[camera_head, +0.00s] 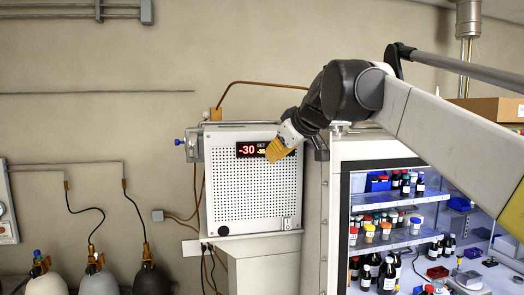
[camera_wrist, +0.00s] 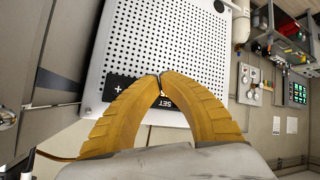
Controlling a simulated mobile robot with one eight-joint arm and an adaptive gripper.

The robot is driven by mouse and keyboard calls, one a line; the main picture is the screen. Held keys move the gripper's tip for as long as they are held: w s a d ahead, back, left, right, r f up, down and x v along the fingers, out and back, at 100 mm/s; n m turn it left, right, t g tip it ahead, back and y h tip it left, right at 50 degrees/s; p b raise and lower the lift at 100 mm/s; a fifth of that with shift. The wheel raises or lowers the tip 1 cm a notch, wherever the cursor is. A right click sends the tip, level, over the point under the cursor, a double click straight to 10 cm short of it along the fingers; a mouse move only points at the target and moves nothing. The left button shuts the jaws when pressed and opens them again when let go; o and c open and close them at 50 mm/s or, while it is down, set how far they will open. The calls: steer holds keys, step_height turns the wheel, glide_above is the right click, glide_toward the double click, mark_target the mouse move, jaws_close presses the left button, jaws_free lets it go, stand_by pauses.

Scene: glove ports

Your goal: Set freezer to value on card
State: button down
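The freezer controller is a white perforated box (camera_head: 255,190) on the wall ledge, left of the glass-fronted cabinet. Its dark display (camera_head: 247,150) shows -30 in red, with a smaller SET reading beside it that is partly covered and too small to read surely. My gripper (camera_head: 272,156) is in front of the display's right part. In the wrist view, the yellow fingers of my gripper (camera_wrist: 159,76) are shut, their tips together, with nothing between them. The black control strip (camera_wrist: 120,88) shows a plus mark and the letters SET, partly hidden behind the fingers. I cannot make out a value card.
A lit cabinet (camera_head: 333,220) with shelves of bottles and jars stands to the right. A brown hose (camera_head: 260,83) arches over the white box.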

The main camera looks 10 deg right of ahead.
steer(key=shift+s, duration=2.55)
steer(key=shift+f, duration=0.1)
steer(key=s+f+m+g+h+b, duration=0.1)
steer(key=s+f+b, duration=0.8)
steer(key=f, duration=1.5)
steer(key=s+f+m+g+b, duration=0.1)
steer(key=s+f+m+b, duration=0.2)
steer(key=s+f+b, duration=0.6)
steer(key=s+f+m+g+h+b, duration=0.1)
steer(key=s+f+b, duration=0.8)
steer(key=f, duration=3)
steer(key=m+b, duration=0.2)
steer(key=b, duration=0.6)
steer(key=shift+s+d+g+h+b, duration=0.3)
steer(key=shift+s+d, duration=0.05)
